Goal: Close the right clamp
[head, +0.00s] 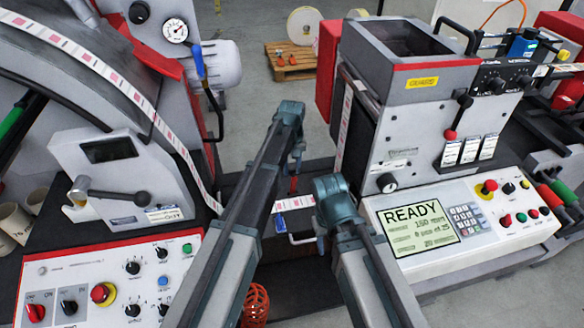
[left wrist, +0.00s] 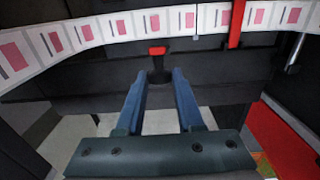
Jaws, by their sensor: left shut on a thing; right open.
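My left gripper (head: 295,170) reaches down over the dark gap between the two machine halves. In the left wrist view its blue fingers (left wrist: 159,88) are closed around a black clamp lever with a red tip (left wrist: 157,51). In the head view a small red part (head: 293,185) shows just below these fingers; the rest of the clamp is hidden by my arm. I cannot tell how far the clamp is closed. My right gripper (head: 320,240) is open and empty, low beside the label strip (head: 296,203), to the right of the left gripper.
The label web (left wrist: 115,27) runs across above the lever in the left wrist view, and a red bar (left wrist: 235,24) crosses it. The control panel reading READY (head: 420,225) stands right of my right gripper. A left panel (head: 110,280) has knobs and buttons.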

